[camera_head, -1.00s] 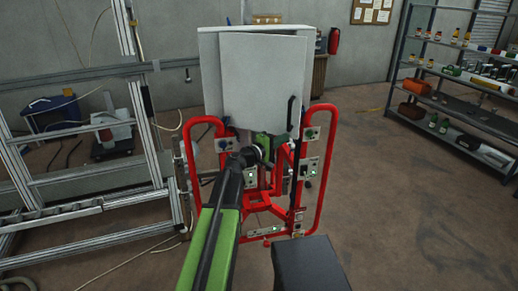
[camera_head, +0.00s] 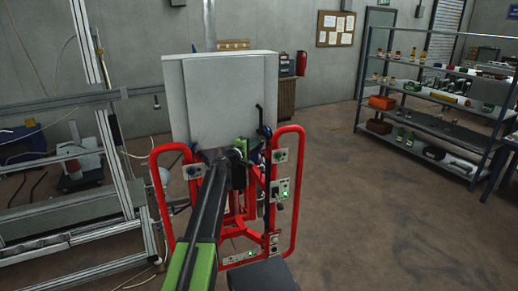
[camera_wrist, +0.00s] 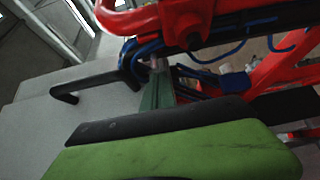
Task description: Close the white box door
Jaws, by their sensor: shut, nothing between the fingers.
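The white box (camera_head: 173,95) stands on a red tubular frame in the head view. Its door (camera_head: 222,100) is the pale front panel and lies close to flush with the box; whether a small gap remains I cannot tell. The door's black handle (camera_head: 259,118) is at its lower right, and a black handle (camera_wrist: 85,84) on the pale panel shows in the wrist view. My gripper (camera_head: 241,148), green and black, is at the door's lower edge, left of the handle. It is shut and empty; whether it touches the door is unclear.
The red frame (camera_head: 298,200) surrounds my gripper below the box, with control boxes and cables on it. An aluminium frame (camera_head: 110,150) stands at the left. Metal shelves (camera_head: 440,125) stand at the right. The floor between is clear.

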